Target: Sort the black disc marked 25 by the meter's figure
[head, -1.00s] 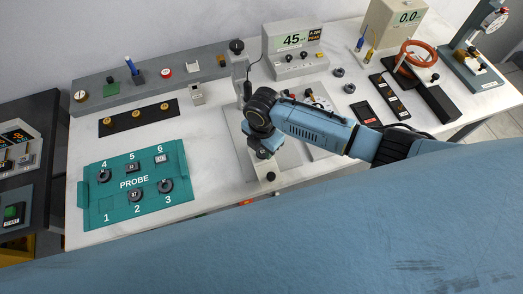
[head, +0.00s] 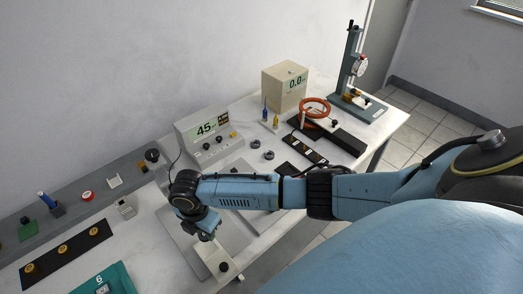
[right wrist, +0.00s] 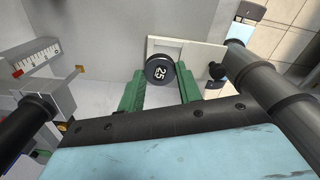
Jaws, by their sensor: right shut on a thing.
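The black disc marked 25 (right wrist: 160,70) is held between the green fingers of my right gripper (right wrist: 160,88) in the right wrist view, its white figure facing the camera. In the head view my right gripper (head: 207,230) points down over the grey plate, by the pale block at its front; the disc cannot be made out there. The meter (head: 203,133) behind it reads 45 in green, with a small dark label at its right. My left gripper is not in view.
A beige box (head: 284,88) reading 0.0 stands further back. Two loose dark rings (head: 268,155) lie near the meter. A black strip with brass studs (head: 63,250) and the teal board's corner (head: 118,272) are at left. An orange coil (head: 314,106) and a gauge stand (head: 355,75) are at right.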

